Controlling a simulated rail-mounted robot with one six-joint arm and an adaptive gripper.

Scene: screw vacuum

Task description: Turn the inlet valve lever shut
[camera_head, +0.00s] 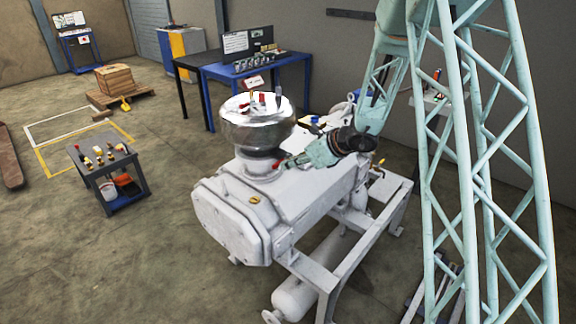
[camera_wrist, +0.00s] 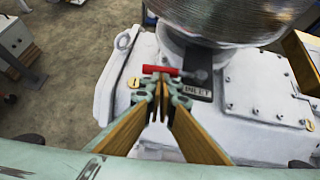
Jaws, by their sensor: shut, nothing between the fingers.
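The inlet valve lever is a small red bar lying crosswise in the wrist view (camera_wrist: 160,70), beside a dark plate marked INLET (camera_wrist: 198,93). It shows as a red spot in the head view (camera_head: 276,166), at the foot of the shiny round vessel (camera_head: 258,128) on the white pump (camera_head: 240,205). My gripper (camera_wrist: 160,84) is shut and empty, its fingertips just in front of the lever's middle. I cannot tell whether they touch it. The fingertips hide part of the lever's near side. In the head view my gripper (camera_head: 290,163) reaches in from the right.
The vessel rises close behind the lever. Yellow fittings (camera_wrist: 133,82) and a bolted cover (camera_wrist: 265,80) are on the pump top. A blue table (camera_head: 250,70) stands behind, and a small cart (camera_head: 105,175) with tools stands left on open floor.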

